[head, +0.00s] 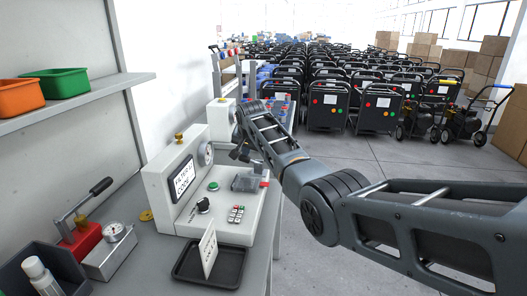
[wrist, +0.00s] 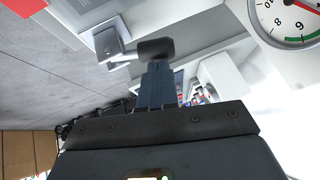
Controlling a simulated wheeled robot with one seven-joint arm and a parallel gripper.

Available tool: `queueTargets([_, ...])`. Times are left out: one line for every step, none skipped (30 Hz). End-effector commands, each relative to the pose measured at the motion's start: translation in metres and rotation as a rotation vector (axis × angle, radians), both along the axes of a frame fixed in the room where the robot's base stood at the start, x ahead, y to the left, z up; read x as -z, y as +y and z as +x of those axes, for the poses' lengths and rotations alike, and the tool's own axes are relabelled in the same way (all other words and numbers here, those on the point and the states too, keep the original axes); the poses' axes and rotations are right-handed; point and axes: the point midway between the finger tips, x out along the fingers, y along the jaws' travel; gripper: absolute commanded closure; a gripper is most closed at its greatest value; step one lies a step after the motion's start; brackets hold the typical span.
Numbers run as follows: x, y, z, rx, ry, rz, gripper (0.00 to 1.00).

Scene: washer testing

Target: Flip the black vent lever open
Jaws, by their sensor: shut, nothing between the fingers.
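The white tester (head: 205,190) stands on the bench in the head view, with a round gauge, a screen, a green button, a black knob and a small keypad. In the wrist view, the black vent lever (wrist: 156,48) shows as a dark rounded paddle on a metal fitting (wrist: 112,47). My gripper (wrist: 158,68) is shut and empty, its fingertips right at the lever's edge; I cannot tell if they touch. In the head view my gripper (head: 240,153) is small and dark beside the tester's right side, and the lever cannot be told apart there.
A gauge face (wrist: 292,20) is close by at the upper right of the wrist view. A black tray (head: 190,272) with a white card stands in front of the tester. A red lever press (head: 82,238) is at left. Open floor (head: 350,165) lies right of the bench.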

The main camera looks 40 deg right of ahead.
Motion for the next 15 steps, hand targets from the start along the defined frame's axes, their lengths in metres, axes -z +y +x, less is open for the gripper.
queueTargets([0.005,0.002,0.003,-0.001,0.032,-0.024,1.0])
queueTargets([0.006,0.003,0.004,-0.001,0.051,-0.04,1.0])
queueTargets([0.008,0.004,0.005,-0.002,0.074,-0.058,1.0])
queueTargets([0.008,0.005,0.006,-0.002,0.091,-0.072,1.0])
queueTargets([0.009,0.005,0.006,-0.002,0.107,-0.084,1.0])
queueTargets([0.01,0.005,0.007,-0.001,0.128,-0.1,1.0])
queueTargets([0.011,0.006,0.007,-0.001,0.142,-0.111,1.0])
queueTargets([0.012,0.006,0.008,-0.002,0.155,-0.122,1.0])
queueTargets([0.014,0.006,0.008,0.0,0.152,-0.118,1.0])
queueTargets([0.015,0.007,0.009,0.0,0.15,-0.117,1.0])
queueTargets([0.015,0.007,0.009,0.0,0.15,-0.117,1.0])
queueTargets([0.015,0.007,0.009,0.0,0.149,-0.116,1.0])
queueTargets([0.016,0.008,0.01,0.0,0.149,-0.116,1.0])
queueTargets([0.016,0.008,0.01,0.0,0.149,-0.116,1.0])
queueTargets([0.016,0.008,0.01,-0.001,0.148,-0.116,1.0])
